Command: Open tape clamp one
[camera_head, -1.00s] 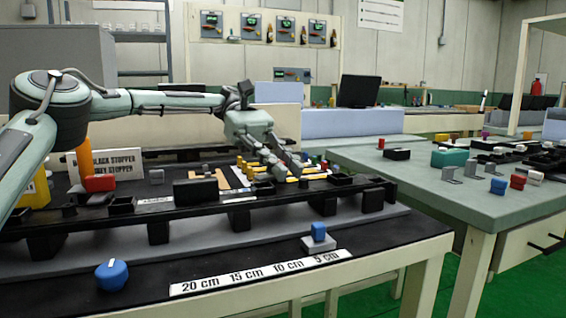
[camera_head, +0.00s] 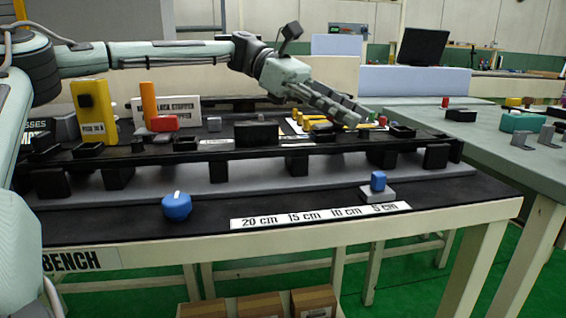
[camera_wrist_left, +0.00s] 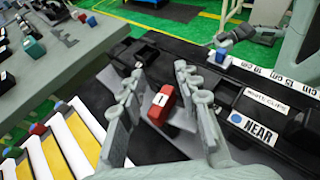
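Tape clamp one is seen as a red block with a white label marked 1 (camera_wrist_left: 161,100) on a grey base, in the left wrist view. My left gripper (camera_wrist_left: 160,88) is open, one finger on each side of the red block, with gaps showing between. In the head view the left gripper (camera_head: 350,108) reaches over the far right part of the black rack. I cannot clearly pick out the clamp there. What looks like my right arm's end (camera_wrist_left: 243,36) shows small at the top right of the wrist view; its finger state is unclear.
A black open box (camera_wrist_left: 230,92) and a NEAR label (camera_wrist_left: 253,130) lie right of the clamp. White strips with yellow bars (camera_wrist_left: 65,150) lie left. A blue knob (camera_head: 177,206) and a ruler strip (camera_head: 320,215) are on the bench front. A grey-green table (camera_head: 480,135) stands right.

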